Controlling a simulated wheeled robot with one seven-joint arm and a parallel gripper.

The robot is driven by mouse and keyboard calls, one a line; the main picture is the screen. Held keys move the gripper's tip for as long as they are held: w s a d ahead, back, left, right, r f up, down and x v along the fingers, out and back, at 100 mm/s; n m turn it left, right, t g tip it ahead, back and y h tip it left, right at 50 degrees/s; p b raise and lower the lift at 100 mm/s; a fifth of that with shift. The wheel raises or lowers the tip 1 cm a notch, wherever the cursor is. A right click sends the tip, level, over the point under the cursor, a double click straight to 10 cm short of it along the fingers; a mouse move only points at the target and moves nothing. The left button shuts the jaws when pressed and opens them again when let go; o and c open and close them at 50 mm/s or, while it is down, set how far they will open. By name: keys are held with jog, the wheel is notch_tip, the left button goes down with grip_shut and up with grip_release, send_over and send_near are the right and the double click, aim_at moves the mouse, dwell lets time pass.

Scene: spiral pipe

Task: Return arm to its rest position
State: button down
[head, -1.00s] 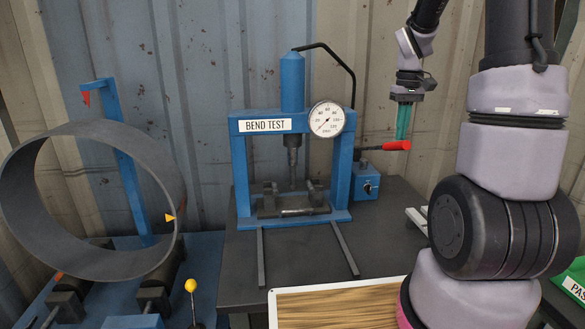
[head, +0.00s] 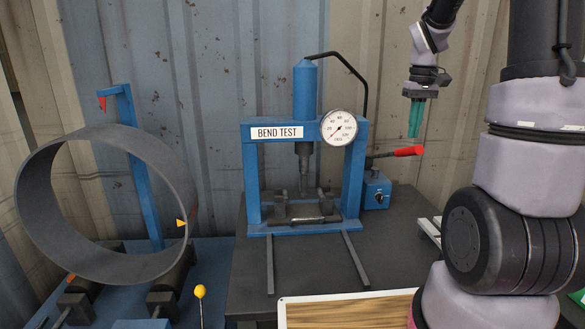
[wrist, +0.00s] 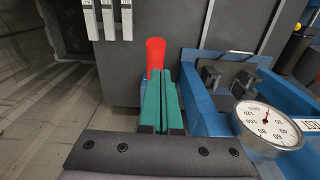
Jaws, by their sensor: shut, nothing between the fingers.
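My gripper (head: 415,118) hangs at the upper right of the head view, with its green fingers pointing down. The fingers are shut and hold nothing. The red handle (wrist: 155,55) shows just beyond the fingertips there. My upper arm fills the right side of the head view.
The blue bend test press (head: 250,170) with a round gauge (head: 338,128) stands on a dark table (head: 250,290). A large grey pipe ring (head: 38,190) rests on rollers at the left. A wooden-topped board (head: 345,312) lies at the front. White strips (wrist: 107,20) lie on the table.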

jog(key=s+a+r+m+t, duration=0.1)
jog(key=s+a+r+t, duration=0.1)
jog(key=s, duration=0.4)
jog(key=s+a+r+m+t+y, duration=0.1)
jog(key=s+a+r+m+t, duration=0.1)
jog(key=s+a+r, duration=0.3)
jog(key=s+a+r+m+t+y, duration=0.1)
jog(key=s+a+r+t, duration=0.2)
jog(key=s, duration=0.5)
jog(key=a+r, duration=0.1)
jog(key=a, duration=0.1)
jog(key=shift+a+r, duration=0.15)
jog(key=shift+a, duration=0.2)
dwell(0.5)
